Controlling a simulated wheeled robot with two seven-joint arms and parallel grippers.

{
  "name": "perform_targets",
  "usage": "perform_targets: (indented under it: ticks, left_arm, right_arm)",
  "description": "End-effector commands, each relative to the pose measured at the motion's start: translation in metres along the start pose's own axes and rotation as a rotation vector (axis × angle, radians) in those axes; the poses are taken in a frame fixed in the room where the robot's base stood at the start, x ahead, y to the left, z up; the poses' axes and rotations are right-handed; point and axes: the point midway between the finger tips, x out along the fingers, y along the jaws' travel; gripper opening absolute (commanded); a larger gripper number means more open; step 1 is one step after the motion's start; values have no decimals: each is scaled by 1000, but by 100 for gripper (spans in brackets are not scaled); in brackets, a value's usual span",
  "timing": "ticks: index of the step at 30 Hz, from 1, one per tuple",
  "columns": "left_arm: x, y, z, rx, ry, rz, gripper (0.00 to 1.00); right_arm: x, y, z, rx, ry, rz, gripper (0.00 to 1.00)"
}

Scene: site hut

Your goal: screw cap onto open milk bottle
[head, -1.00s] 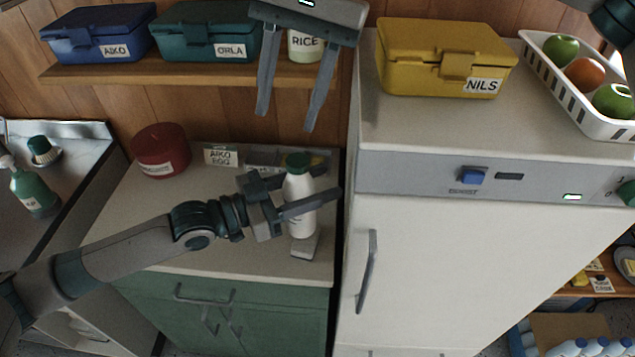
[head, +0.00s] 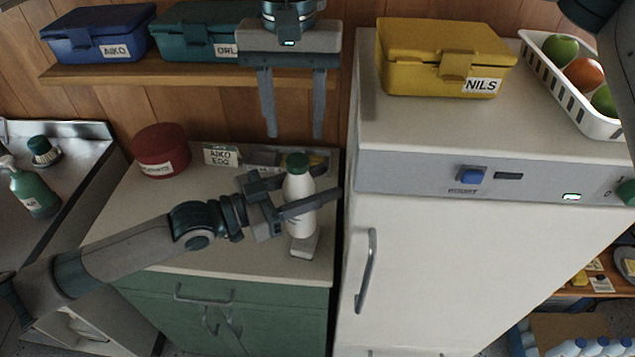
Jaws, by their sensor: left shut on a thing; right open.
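The white milk bottle (head: 300,215) stands upright on the counter, near its right edge beside the fridge. A dark green cap (head: 297,162) sits on its mouth; I cannot tell how tightly. My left gripper (head: 310,204) is shut on the bottle's body, coming in from the left. My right gripper (head: 292,133) is above the bottle, pointing down. Its two fingers are apart and empty, with their tips a little above the cap and clear of it.
A wooden shelf (head: 200,76) holds a blue box (head: 100,32) and a teal box (head: 205,32). The fridge (head: 430,270) carries a yellow box (head: 440,58) and a fruit basket (head: 568,98).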

Motion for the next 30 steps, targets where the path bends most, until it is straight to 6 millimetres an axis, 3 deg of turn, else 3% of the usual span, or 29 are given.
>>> perform_targets:
  ticks: [15,27,28,30]
  left_arm:
    - [0,0,-1,1,2,0,0]
    - [0,0,-1,1,2,0,0]
    - [0,0,-1,1,2,0,0]
    - [0,0,-1,1,2,0,0]
  right_arm:
    - [60,0,0,1,-2,0,46]
    - [66,0,0,1,-1,0,46]
    - [66,0,0,1,-1,0,43]
    - [66,0,0,1,-1,0,26]
